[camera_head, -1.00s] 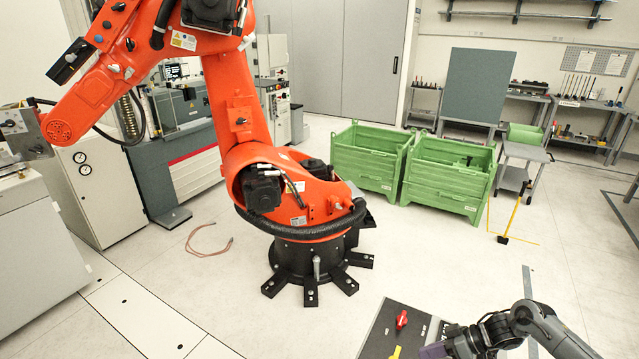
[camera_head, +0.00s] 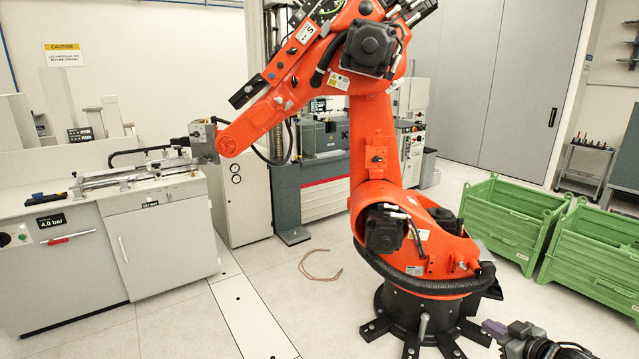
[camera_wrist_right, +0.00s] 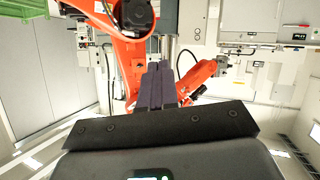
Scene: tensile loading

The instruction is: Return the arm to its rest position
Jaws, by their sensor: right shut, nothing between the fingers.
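My right arm comes in at the lower right corner of the head view. Its right gripper (camera_head: 490,327) has purple-grey fingers and stands in front of the orange robot's black base. In the right wrist view the fingers (camera_wrist_right: 157,84) lie side by side, shut and empty, pointing toward the orange robot. My left arm and left gripper are not in either view.
A large orange robot (camera_head: 372,130) stands on the floor on a black footed base (camera_head: 425,315). Green crates (camera_head: 505,222) stand at right. A white cabinet bench (camera_head: 165,235) is at left. Open floor with a reddish cable (camera_head: 318,268) lies between.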

